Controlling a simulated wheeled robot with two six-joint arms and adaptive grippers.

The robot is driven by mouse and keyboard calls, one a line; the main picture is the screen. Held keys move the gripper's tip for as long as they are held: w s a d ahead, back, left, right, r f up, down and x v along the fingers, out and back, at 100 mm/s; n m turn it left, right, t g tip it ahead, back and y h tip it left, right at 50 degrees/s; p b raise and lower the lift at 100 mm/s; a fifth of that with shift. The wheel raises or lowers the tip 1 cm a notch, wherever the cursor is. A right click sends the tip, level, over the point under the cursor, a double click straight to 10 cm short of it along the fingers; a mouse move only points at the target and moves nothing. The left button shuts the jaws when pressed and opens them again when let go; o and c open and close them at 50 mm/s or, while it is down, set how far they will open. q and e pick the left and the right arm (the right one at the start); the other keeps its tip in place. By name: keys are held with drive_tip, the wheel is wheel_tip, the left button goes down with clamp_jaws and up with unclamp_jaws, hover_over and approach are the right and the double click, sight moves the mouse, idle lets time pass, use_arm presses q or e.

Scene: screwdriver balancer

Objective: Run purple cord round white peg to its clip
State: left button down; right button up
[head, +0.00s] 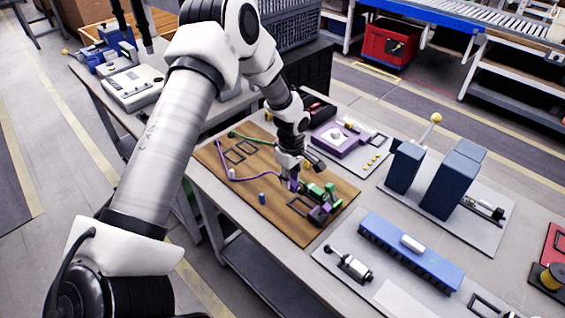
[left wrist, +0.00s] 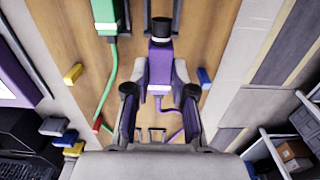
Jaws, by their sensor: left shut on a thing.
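My left gripper (head: 291,184) is shut on the purple plug at the cord's end, low over the wooden board (head: 278,222). In the left wrist view the purple plug (left wrist: 160,72) stands between the two fingers. The purple cord (head: 258,180) runs from the board's far left, bends beside the white peg (head: 232,173), and crosses to my gripper. I cannot tell how closely it touches the peg. A purple and dark block (head: 320,215), possibly the purple clip, is at the board's right end. My right gripper is not in view.
A blue peg (head: 262,197) stands on the board. A green cord (head: 252,136) leads toward green blocks (head: 315,191) beside my gripper. A yellow peg (left wrist: 73,73) and a red peg (left wrist: 97,123) show in the left wrist view. The board's near-left part is mostly clear.

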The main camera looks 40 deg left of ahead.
use_arm(q)
drive_tip(key=shift+s+d+b, duration=0.15)
drive_tip(key=shift+d+b, duration=0.2)
drive_tip(key=shift+d, duration=0.9)
drive_tip(key=shift+s+d+b, duration=0.1)
drive_tip(key=shift+d+b, duration=0.25)
drive_tip(key=shift+d, duration=0.9)
drive_tip(key=shift+a+p, duration=0.15)
drive_tip(key=shift+p, duration=0.2)
drive_tip(key=shift+f, duration=0.15)
drive_tip(key=shift+f+b, duration=0.8)
drive_tip(key=shift+f, duration=0.9)
drive_tip(key=shift+f, duration=0.7)
